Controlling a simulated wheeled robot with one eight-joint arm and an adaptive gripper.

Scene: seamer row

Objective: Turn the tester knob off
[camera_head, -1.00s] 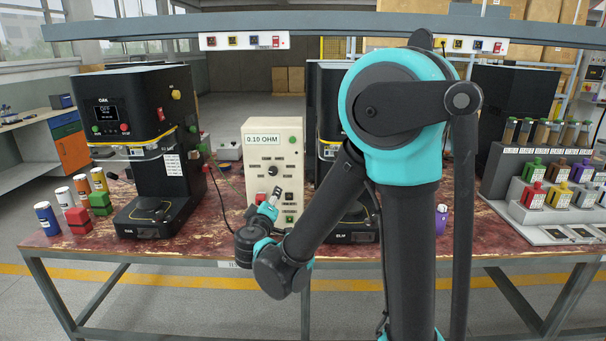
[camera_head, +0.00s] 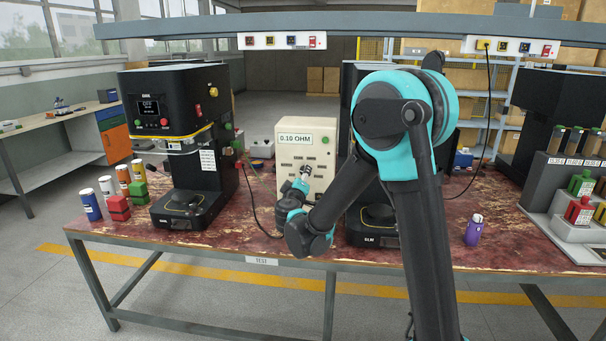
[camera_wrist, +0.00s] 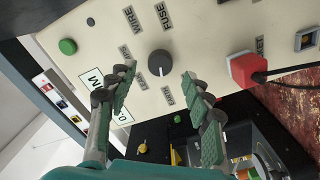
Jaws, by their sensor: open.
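The tester (camera_head: 318,140) is a cream upright box on the red worn table, with a "0.10 OHM" display and a green button. Its knob (camera_wrist: 160,62) is round and dark grey in the wrist view, with labels such as WIRE and FUSE around it. In the head view my gripper (camera_head: 303,178) is in front of the tester's face and hides the knob.
A red plug (camera_wrist: 242,70) with a black cable sits in the panel right of the knob; a green button (camera_wrist: 67,46) is at left. A black seamer (camera_head: 170,105) stands left of the tester, another behind my arm. A purple object (camera_head: 474,230) is near the table's front edge.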

